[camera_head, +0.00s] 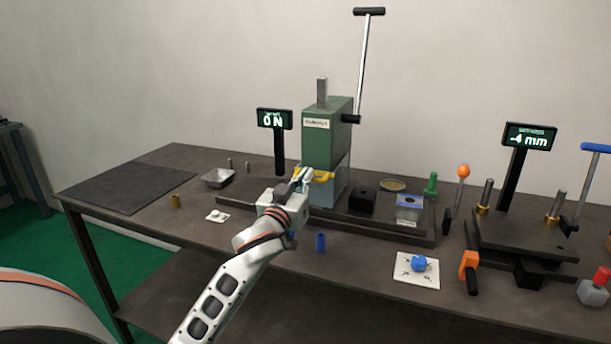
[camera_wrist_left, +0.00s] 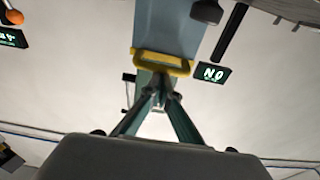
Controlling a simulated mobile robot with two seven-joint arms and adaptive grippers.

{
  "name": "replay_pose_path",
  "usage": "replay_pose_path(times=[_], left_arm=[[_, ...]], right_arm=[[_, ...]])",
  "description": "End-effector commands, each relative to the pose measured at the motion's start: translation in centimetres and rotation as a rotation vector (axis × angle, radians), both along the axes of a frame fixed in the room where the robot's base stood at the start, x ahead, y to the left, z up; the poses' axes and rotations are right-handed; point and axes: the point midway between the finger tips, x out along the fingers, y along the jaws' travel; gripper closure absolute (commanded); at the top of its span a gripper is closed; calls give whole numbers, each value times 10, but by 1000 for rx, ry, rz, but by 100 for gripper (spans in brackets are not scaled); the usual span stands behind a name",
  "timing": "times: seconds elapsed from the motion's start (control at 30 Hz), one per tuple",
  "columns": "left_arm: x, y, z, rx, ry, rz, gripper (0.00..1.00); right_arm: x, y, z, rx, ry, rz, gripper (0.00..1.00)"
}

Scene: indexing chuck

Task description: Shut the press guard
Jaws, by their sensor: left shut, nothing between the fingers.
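The green press (camera_head: 328,122) stands at the back middle of the table. Its guard is a see-through bluish panel (camera_head: 335,192) below the green head, with a yellow handle (camera_head: 322,175) across it. In the left wrist view, the panel (camera_wrist_left: 170,28) and the yellow handle (camera_wrist_left: 162,63) are just beyond my left gripper (camera_wrist_left: 162,98). The gripper's fingertips are together and empty, close to the handle; I cannot tell if they touch it. In the head view, my left gripper (camera_head: 300,180) partly hides the handle's left end. My right gripper is not in view.
A long lever (camera_head: 362,65) rises from the press's right side. A readout (camera_head: 274,120) stands behind left, near a metal tray (camera_head: 218,178). A black block (camera_head: 362,200) and a blue-topped clear box (camera_head: 409,205) stand to the right. A blue cylinder (camera_head: 320,243) is near the front edge.

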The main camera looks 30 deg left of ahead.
Motion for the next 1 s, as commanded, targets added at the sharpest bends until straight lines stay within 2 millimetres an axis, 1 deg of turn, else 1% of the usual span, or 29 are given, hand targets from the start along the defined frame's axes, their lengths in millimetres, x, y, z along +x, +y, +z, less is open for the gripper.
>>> replay_pose_path(times=[0.03,0.17,0.37,0.57,0.6,0.73,0.9,1.0], left_arm=[[1,0,-10,-2,19,2,100],[2,2,-4,-2,18,2,100],[9,6,23,-2,8,1,100],[17,11,47,-1,0,-2,100],[6,7,38,-2,3,-3,100],[-19,1,33,-1,3,-4,100],[-50,-6,30,-1,2,-3,100],[-64,-9,28,-1,2,-2,100]], right_arm=[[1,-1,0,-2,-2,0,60],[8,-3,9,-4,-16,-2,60],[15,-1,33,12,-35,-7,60],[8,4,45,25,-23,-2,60],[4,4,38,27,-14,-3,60],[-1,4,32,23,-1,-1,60],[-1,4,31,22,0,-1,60],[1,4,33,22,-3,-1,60]])
